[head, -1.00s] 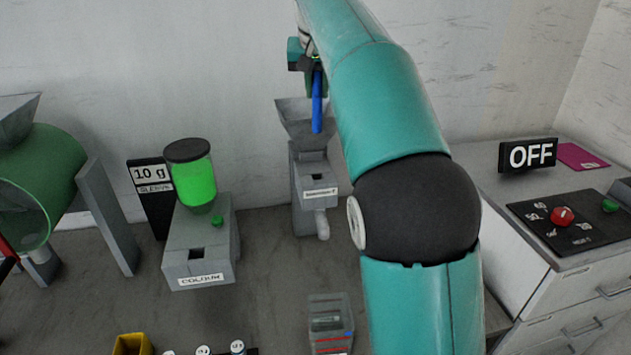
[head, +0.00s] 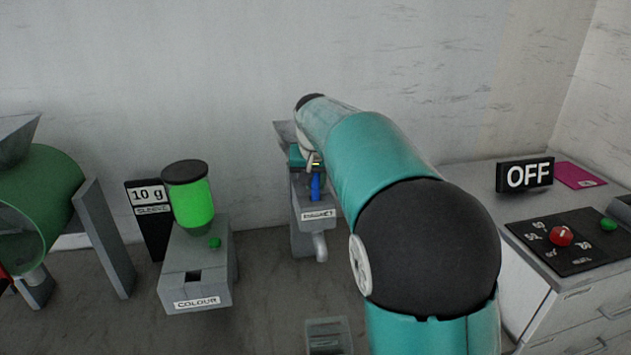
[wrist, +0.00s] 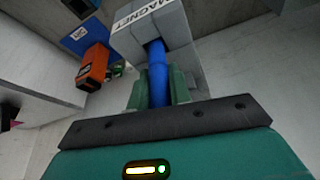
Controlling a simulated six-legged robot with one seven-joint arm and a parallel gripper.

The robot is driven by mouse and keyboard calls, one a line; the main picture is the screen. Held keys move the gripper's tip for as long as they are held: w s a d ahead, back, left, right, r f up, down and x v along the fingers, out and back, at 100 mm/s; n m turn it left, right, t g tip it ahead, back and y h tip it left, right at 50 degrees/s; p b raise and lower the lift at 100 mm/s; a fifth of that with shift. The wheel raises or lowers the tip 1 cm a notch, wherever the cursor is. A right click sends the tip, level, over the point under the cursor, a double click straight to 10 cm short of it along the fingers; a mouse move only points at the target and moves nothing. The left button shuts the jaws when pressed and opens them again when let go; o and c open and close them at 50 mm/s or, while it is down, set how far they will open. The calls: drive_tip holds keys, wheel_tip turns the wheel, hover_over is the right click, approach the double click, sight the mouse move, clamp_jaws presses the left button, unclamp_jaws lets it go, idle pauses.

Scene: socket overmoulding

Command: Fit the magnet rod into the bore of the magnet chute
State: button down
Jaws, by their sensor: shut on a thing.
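The magnet rod is a blue cylinder (wrist: 157,72), held between the green fingers of my gripper (wrist: 158,90) in the wrist view. The gripper is shut on it. The magnet chute is a grey block labelled MAGNET (wrist: 183,27). The rod's far end is at the dark opening in the chute's face; I cannot tell how deep it goes. In the head view the rod (head: 316,187) hangs upright in front of the chute (head: 318,224), below my gripper (head: 314,164). My arm and gripper hide part of the chute's hopper.
The colour dispenser (head: 197,268) with its green jar stands left of the chute. A green drum machine (head: 45,190) is at the far left. A counter with an OFF sign (head: 525,175) and a red knob (head: 561,236) is at the right. The wall is close behind.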

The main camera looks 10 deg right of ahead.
drive_tip(key=shift+f, duration=0.1)
drive_tip(key=shift+f, duration=0.1)
drive_tip(key=c, duration=1.3)
unclamp_jaws()
drive_tip(key=v, duration=1.2)
drive_tip(key=s+d, duration=0.2)
drive_tip(key=s, duration=0.8)
drive_tip(key=s+f+n, duration=0.1)
drive_tip(key=s+f, duration=0.6)
drive_tip(key=s, duration=0.4)
drive_tip(key=s+a+f+n+t+y, duration=0.1)
drive_tip(key=s+f, duration=0.6)
drive_tip(key=s, duration=0.4)
drive_tip(key=shift+n, duration=0.3)
drive_tip(key=shift+f, duration=0.15)
